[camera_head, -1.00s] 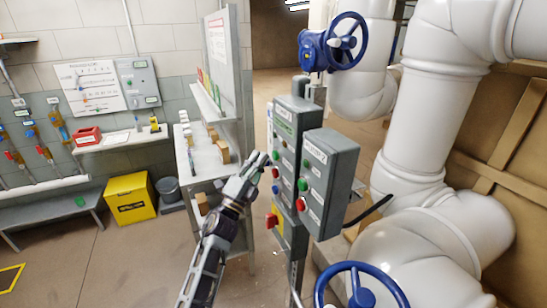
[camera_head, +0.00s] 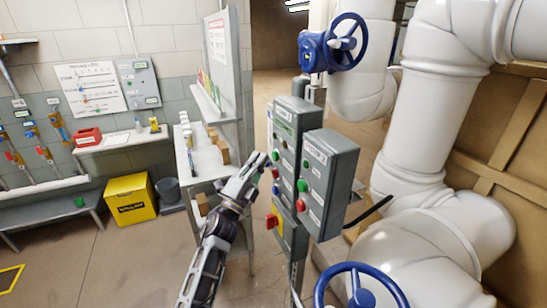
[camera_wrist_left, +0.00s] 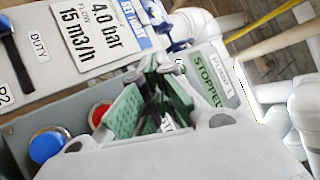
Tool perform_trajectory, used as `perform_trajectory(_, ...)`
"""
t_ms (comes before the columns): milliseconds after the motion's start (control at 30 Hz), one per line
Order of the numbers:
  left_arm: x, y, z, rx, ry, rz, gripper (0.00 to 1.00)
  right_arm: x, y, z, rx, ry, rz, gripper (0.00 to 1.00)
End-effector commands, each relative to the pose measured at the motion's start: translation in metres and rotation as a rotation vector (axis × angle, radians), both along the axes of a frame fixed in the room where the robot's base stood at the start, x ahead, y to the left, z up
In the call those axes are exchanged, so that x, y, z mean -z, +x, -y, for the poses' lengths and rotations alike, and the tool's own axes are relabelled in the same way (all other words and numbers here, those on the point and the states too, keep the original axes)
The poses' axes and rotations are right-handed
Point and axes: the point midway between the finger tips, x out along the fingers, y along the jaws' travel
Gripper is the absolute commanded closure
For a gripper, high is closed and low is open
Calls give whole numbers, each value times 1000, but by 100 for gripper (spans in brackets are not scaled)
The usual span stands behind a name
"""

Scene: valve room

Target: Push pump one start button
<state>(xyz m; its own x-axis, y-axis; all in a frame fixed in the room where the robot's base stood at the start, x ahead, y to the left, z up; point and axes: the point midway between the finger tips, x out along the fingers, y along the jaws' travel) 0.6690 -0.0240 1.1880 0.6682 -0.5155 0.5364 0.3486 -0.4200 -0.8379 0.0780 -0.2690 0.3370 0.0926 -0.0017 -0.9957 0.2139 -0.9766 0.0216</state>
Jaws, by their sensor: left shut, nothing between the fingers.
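The grey control box (camera_head: 297,120) stands on a post in the head view. A green button (camera_head: 277,155), a red button (camera_head: 275,173) and a blue button run down its left face. My left gripper (camera_head: 262,160) is shut and empty, with its tip close to the green button; contact cannot be told. In the left wrist view its green-padded fingers (camera_wrist_left: 150,100) cover part of the panel. The red button (camera_wrist_left: 98,112) and blue button (camera_wrist_left: 45,147) show beside them. My right gripper is out of view.
A second grey box (camera_head: 335,165) with green and red buttons adjoins on the right. Blue valve wheels (camera_head: 345,42) and large white pipes (camera_head: 415,110) fill the right side. A narrow shelf table (camera_head: 205,160) stands behind my left arm. Floor is open at lower left.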

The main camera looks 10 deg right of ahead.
Motion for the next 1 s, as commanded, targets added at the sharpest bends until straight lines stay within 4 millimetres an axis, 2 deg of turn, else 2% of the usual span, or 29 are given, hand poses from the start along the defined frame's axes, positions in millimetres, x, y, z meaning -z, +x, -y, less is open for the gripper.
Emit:
perform_trajectory(400, 0, 1, 3, 0, 0, 0, 100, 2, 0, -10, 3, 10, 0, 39)
perform_trajectory(1000, 0, 2, 8, 0, 0, 0, 100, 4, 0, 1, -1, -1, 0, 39)
